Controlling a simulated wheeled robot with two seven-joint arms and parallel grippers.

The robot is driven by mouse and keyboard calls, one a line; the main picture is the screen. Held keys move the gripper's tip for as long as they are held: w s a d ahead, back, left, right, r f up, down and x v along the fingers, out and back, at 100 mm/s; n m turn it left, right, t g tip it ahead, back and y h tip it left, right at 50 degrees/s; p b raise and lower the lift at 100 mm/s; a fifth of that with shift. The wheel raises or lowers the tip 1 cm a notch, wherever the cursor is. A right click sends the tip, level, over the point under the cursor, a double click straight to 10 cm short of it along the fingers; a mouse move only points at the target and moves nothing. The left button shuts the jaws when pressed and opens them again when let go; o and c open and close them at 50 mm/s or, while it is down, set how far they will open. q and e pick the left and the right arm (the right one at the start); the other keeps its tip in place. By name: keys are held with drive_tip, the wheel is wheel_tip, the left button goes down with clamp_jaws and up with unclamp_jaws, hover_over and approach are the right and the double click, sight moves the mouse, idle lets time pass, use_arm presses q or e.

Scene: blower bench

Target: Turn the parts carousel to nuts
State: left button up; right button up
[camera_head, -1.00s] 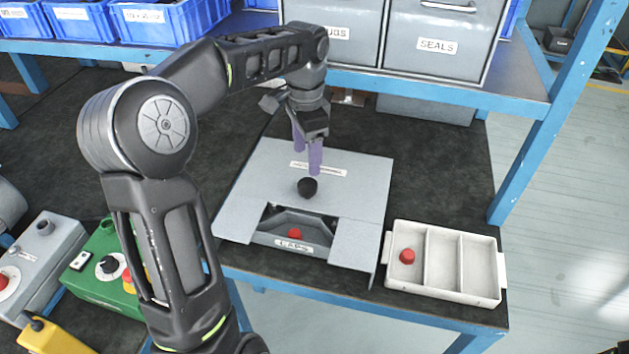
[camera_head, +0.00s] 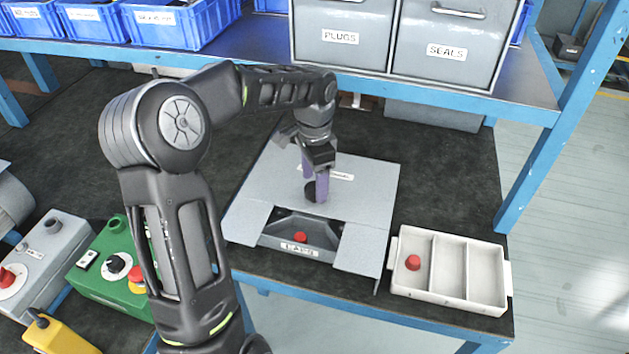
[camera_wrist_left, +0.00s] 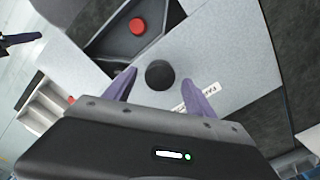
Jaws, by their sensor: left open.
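The parts carousel is under a grey cover plate (camera_head: 362,200) on the bench. Its front window shows a dark compartment (camera_head: 318,228) with a label that seems to read CAPS and a red cap (camera_head: 300,237) inside. A black knob (camera_head: 310,191) stands on the plate, partly hidden by my left gripper (camera_head: 315,189). In the left wrist view the knob (camera_wrist_left: 159,74) lies between the two open purple fingers (camera_wrist_left: 162,92), just beyond the tips. I cannot tell whether they touch it.
A white divided tray (camera_head: 433,239) stands to the right with a red cap (camera_head: 413,262) in its left compartment. Grey PLUGS and SEALS drawers (camera_head: 392,38) are behind. Green (camera_head: 105,262) and grey control boxes (camera_head: 42,258) stand at left.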

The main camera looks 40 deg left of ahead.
use_arm(q)
drive_tip(key=shift+f, duration=0.4)
drive_tip(key=shift+c, duration=0.4)
clamp_jaws()
idle(0.4)
